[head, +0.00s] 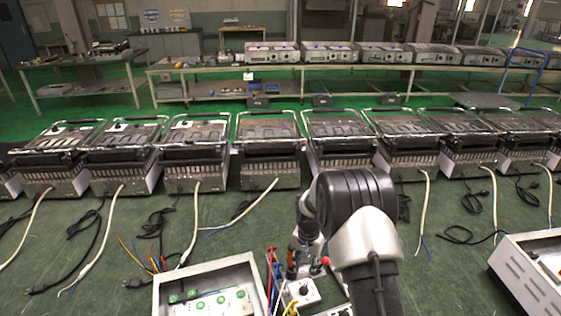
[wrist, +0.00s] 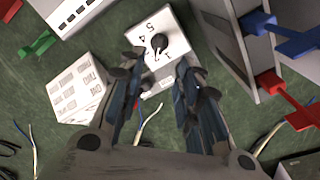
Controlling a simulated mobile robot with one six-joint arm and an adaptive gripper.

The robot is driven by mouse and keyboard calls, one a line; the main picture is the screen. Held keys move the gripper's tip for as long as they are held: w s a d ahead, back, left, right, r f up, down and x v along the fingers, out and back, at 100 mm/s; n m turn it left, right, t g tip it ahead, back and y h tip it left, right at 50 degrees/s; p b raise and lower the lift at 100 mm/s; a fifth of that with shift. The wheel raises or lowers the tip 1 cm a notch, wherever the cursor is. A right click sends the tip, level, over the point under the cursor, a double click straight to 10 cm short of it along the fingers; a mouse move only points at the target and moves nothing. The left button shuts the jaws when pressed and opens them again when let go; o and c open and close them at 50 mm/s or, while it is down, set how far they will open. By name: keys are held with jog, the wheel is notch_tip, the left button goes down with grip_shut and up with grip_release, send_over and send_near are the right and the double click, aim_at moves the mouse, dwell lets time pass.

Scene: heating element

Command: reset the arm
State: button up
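My arm (head: 350,215) reaches down over the front of the scene in the head view. My gripper (wrist: 158,72) shows in the wrist view with its two dark fingers apart and nothing held between them. Beyond the fingertips is a white box (wrist: 177,35) with a black knob and printed numbers; I cannot tell whether the fingers touch it. A small white box with a dark knob (head: 303,291) also shows in the head view, beside my arm. The fingertips are hard to make out in the head view.
An open white box with green terminals (head: 208,293) stands left of my arm; another white box (head: 530,270) is at right. Red (wrist: 268,82) and blue (wrist: 258,22) clips sit on a grey case. A row of heaters with loose cables (head: 268,150) lies behind.

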jog(key=s+r+n+t, duration=0.1)
jog(key=s+r, duration=0.3)
jog(key=r, duration=0.5)
jog(key=s+r+n, duration=0.1)
jog(key=s+r, duration=0.3)
jog(key=r, duration=0.5)
jog(key=s+r+n+t, duration=0.1)
jog(key=s+r, duration=0.3)
jog(key=r, duration=0.5)
jog(key=s+r+n+t, duration=0.1)
jog(key=s+r, duration=0.1)
jog(key=s, duration=0.9)
jog(key=s+d+r+n+t, duration=0.1)
jog(key=s+r+n, duration=0.1)
jog(key=s, duration=0.9)
jog(key=shift+s+r+t, duration=0.15)
jog(key=shift+r+t, duration=0.15)
jog(key=shift+r, duration=0.45)
